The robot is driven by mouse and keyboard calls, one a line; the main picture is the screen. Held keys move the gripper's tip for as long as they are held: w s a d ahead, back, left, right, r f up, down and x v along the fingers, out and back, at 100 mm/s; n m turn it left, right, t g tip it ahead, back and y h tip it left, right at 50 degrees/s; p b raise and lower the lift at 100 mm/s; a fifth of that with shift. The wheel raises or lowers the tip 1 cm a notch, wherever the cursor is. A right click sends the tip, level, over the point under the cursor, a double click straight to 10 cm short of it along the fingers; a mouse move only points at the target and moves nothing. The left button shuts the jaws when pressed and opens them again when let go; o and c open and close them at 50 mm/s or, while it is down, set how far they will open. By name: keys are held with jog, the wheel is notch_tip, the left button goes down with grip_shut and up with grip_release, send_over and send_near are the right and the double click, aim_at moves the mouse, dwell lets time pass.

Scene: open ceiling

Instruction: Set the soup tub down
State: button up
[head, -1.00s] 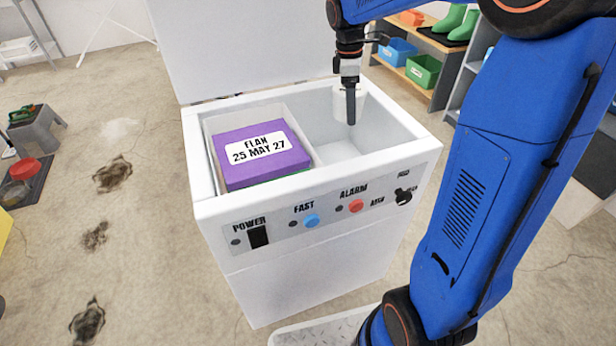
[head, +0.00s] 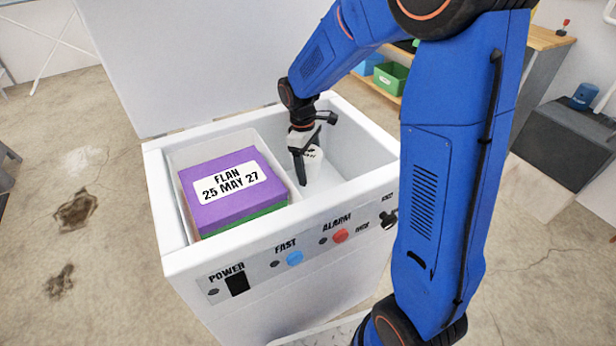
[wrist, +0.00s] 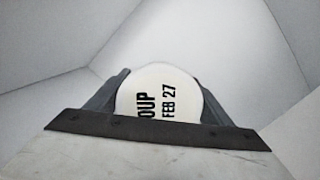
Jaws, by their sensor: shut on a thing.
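In the head view the tub (head: 315,163) is inside the right part of the open white chest freezer (head: 375,178), partly hidden behind my gripper. My gripper (head: 303,180) points down into the freezer and is shut on the tub, with a finger on each side of it. I cannot tell whether the tub's base touches the freezer floor.
A purple box (head: 225,190) labelled "FLAN 25 MAY 27" sits on a green one in a white bin (head: 180,160) on the freezer's left side. The raised lid (head: 190,60) stands behind. Freezer floor right of the tub looks clear.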

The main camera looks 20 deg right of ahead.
jog(key=shift+f, duration=1.85)
jog(key=shift+f, duration=0.15)
jog(key=o, duration=1.4)
jog(key=shift+o, duration=0.2)
jog(key=r, duration=0.8)
jog(key=w+a+r, duration=0.1)
jog(key=r, duration=0.3)
jog(key=shift+r, duration=0.15)
